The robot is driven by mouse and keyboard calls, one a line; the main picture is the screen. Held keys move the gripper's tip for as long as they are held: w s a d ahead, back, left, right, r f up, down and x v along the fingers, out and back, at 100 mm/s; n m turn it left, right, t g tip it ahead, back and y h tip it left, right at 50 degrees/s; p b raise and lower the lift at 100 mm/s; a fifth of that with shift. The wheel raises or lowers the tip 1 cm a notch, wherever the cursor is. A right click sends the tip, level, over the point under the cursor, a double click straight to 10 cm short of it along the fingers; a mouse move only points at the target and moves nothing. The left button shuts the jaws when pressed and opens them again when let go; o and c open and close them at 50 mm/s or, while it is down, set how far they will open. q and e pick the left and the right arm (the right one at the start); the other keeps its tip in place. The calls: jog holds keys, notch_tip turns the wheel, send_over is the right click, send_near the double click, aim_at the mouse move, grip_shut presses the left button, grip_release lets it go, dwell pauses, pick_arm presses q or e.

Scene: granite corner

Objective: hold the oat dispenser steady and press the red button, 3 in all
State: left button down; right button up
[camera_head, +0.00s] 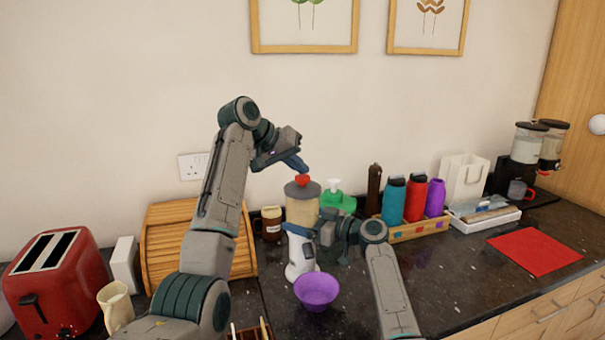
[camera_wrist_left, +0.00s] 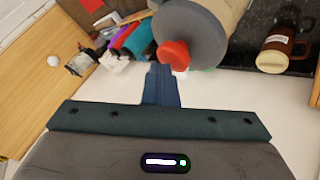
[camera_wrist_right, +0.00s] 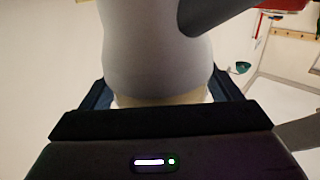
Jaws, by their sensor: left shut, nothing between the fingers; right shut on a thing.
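The oat dispenser (camera_head: 303,211) stands upright on the dark counter, with a beige container, a grey lid and a white base. The red button (camera_head: 302,181) sits on top of its lid; it also shows in the left wrist view (camera_wrist_left: 174,55). My left gripper (camera_head: 304,169) is shut and empty, its tips pointing down right at the button. Whether they touch it I cannot tell. My right gripper (camera_head: 314,231) is shut on the dispenser's body, which fills the right wrist view (camera_wrist_right: 155,50). A purple bowl (camera_head: 317,290) stands at the foot of the dispenser.
A brown mug (camera_head: 271,223) and a green pump bottle (camera_head: 338,198) stand close to the dispenser. A wooden bread box (camera_head: 185,225) and red toaster (camera_head: 57,284) are at left. Several bottles in a wooden tray (camera_head: 420,229) are at right. The red mat (camera_head: 535,251) is bare.

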aim_at(299, 177)
pick_arm(q)
jog(key=shift+f, duration=0.55)
jog(key=shift+r, duration=0.1)
dwell(0.3)
jog(key=shift+r, duration=1.45)
jog(key=shift+r, duration=2.5)
notch_tip(299, 177, up, 4)
jog(key=shift+f, duration=0.1)
